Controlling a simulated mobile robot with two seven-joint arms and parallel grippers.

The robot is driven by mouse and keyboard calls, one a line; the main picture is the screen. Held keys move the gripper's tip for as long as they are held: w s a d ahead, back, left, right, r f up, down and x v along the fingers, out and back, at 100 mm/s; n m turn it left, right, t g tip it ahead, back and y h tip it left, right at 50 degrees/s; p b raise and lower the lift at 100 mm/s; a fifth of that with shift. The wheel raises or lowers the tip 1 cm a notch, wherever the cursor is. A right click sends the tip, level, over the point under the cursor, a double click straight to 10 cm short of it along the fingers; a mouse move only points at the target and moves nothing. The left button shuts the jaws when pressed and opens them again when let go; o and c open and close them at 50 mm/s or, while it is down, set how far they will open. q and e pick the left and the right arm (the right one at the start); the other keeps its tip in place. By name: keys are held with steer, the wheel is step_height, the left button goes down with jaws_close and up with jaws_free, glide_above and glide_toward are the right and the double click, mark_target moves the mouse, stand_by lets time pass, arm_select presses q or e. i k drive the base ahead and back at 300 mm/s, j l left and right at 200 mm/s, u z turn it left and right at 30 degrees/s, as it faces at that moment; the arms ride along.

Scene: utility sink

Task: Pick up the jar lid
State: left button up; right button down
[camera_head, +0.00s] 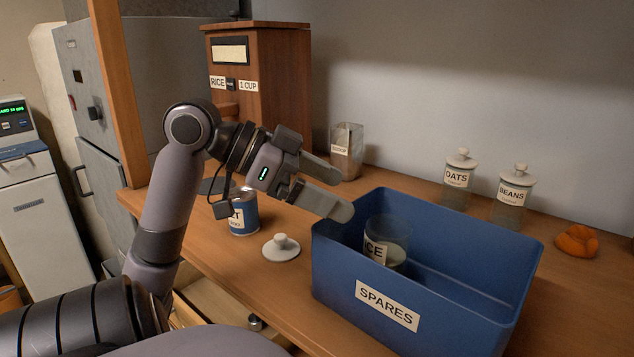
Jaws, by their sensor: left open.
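The jar lid (281,247) is a white-grey disc with a round knob. It lies knob up on the wooden counter, left of the blue bin. My left gripper (346,194) is open and empty. Its fingers point right, above the counter and near the bin's left back corner, up and to the right of the lid. A glass jar (388,236) without a lid stands in the bin; its label is partly hidden and reads "CE". My right gripper is not in view.
The blue bin (470,323) marked SPARES takes up the right front. A blue can (243,216) stands left of the lid. Lidded jars OATS (457,180) and BEANS (512,196), an orange cloth-like thing (577,241) and a clear container (346,152) stand behind. A wooden dispenser (275,75) is at back left.

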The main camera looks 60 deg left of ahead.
mark_target(280, 248)
steer(key=k, duration=1)
